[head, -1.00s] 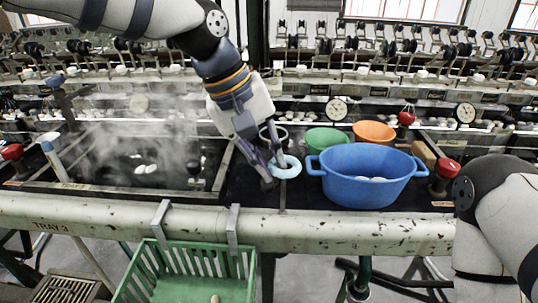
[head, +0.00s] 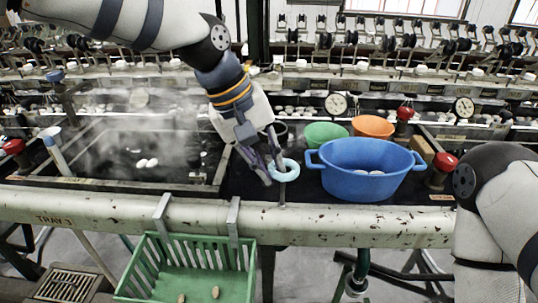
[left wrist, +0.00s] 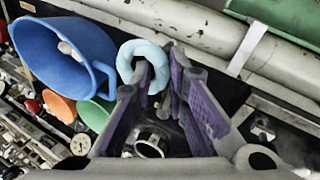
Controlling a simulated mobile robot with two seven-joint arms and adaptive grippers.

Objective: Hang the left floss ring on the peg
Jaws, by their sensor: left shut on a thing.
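The pale blue floss ring (head: 286,179) is held by my left gripper (head: 269,168) above the dark bench top, just left of the blue basin. In the left wrist view the ring (left wrist: 125,62) sits at the tips of the purple-padded fingers (left wrist: 150,80), which are shut on it. A thin upright post (head: 282,196) shows just below the ring, near the bench's front rail; I cannot tell whether it is the peg or whether the ring touches it. My right gripper is out of view.
The blue basin (head: 365,185) stands close right of the ring, with green (head: 325,131) and orange (head: 373,124) bowls behind. A steaming dark trough (head: 110,160) lies left. A green basket (head: 190,245) hangs from the front rail (head: 340,228).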

